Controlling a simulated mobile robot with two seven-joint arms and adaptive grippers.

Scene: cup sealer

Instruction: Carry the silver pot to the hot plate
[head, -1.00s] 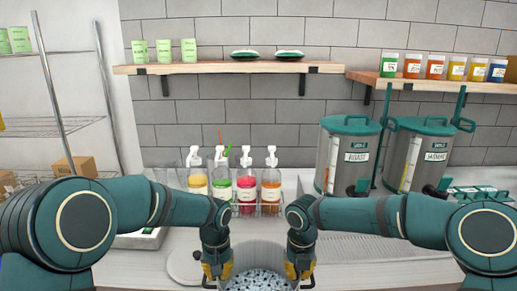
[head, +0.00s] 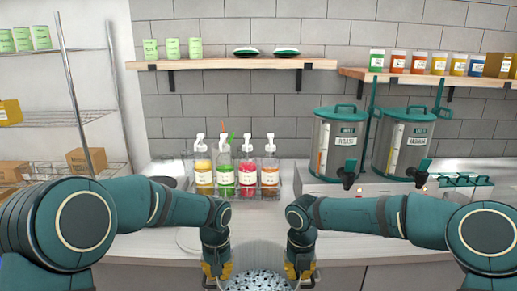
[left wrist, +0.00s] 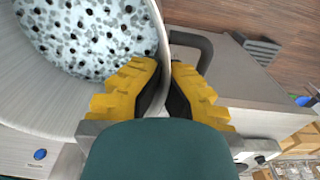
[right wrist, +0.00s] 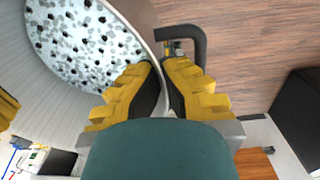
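The silver pot (head: 258,258) is at the bottom middle of the head view, between my two grippers, partly cut off by the frame. It holds pale contents with dark specks. My left gripper (head: 217,272) is shut on one side of its rim; in the left wrist view its yellow fingers (left wrist: 165,75) straddle the pot wall (left wrist: 45,110) by a dark handle. My right gripper (head: 299,272) grips the opposite rim; its fingers (right wrist: 165,75) straddle the wall in the right wrist view, also by a dark handle. I cannot clearly identify the hot plate.
Pump bottles (head: 245,178) stand in a rack on the counter. Two dispensers (head: 337,145) stand to the right. A pale round shape (head: 188,240) lies partly behind my left arm. The counter's front edge (head: 345,262) shows. Wire shelves (head: 80,118) stand at left.

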